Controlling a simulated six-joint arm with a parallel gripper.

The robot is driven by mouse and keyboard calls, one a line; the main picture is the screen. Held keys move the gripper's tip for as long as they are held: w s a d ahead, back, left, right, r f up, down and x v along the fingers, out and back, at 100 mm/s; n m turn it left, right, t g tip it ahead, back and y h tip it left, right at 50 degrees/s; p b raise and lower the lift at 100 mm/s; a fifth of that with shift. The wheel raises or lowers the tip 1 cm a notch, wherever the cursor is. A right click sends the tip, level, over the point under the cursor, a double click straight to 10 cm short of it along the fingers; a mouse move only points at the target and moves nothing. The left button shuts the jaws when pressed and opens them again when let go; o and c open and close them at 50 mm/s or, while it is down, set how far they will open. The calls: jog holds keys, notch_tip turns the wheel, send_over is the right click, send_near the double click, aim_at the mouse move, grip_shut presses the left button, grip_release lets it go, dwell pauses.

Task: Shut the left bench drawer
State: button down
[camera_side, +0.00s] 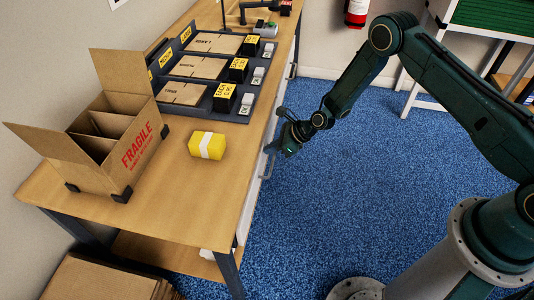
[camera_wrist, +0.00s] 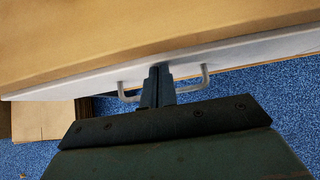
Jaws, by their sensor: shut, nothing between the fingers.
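The left bench drawer (camera_side: 252,198) has a white front under the near end of the wooden bench top, with a grey bar handle (camera_side: 267,167). In the wrist view its white front (camera_wrist: 230,53) runs as a narrow strip along the bench edge, with the handle (camera_wrist: 206,78) below it. My gripper (camera_side: 279,146) is at this front; its shut, empty fingers (camera_wrist: 160,70) reach between the two ends of the handle, up to the front. I cannot tell whether they touch it. Any gap between drawer and bench is too small to make out.
The bench top (camera_side: 190,215) bears a carton marked FRAGILE (camera_side: 135,150), a yellow pack with a white band (camera_side: 206,145) and a dark rack (camera_side: 230,107) of flat cartons. A second handle (camera_side: 293,71) is farther along. Blue floor (camera_side: 330,210) beside the bench is clear.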

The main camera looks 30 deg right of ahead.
jog(key=s+d+f+v, duration=0.1)
jog(key=f+v, duration=0.1)
jog(key=v, duration=1.1)
jog(key=shift+s+d, duration=0.15)
jog(key=s+r+n+h, duration=0.1)
jog(key=s+r+n, duration=0.2)
jog(key=r+n, duration=0.35)
jog(key=s+r+n+g+h, duration=0.15)
jog(key=r+n, duration=0.25)
jog(key=r, duration=0.6)
jog(key=s+r+n+h, duration=0.1)
jog(key=s+r+n, duration=0.35)
jog(key=r, duration=0.35)
jog(key=s+d+r+n+h, duration=0.1)
jog(key=s+r+n, duration=0.4)
jog(key=s, duration=0.5)
jog(key=s+d+r+n+h, duration=0.2)
jog(key=s+r+n, duration=0.4)
jog(key=s, duration=0.5)
jog(key=shift+s+d+n+t, duration=0.35)
jog(key=shift+d+n, duration=0.15)
jog(key=shift+d, duration=0.15)
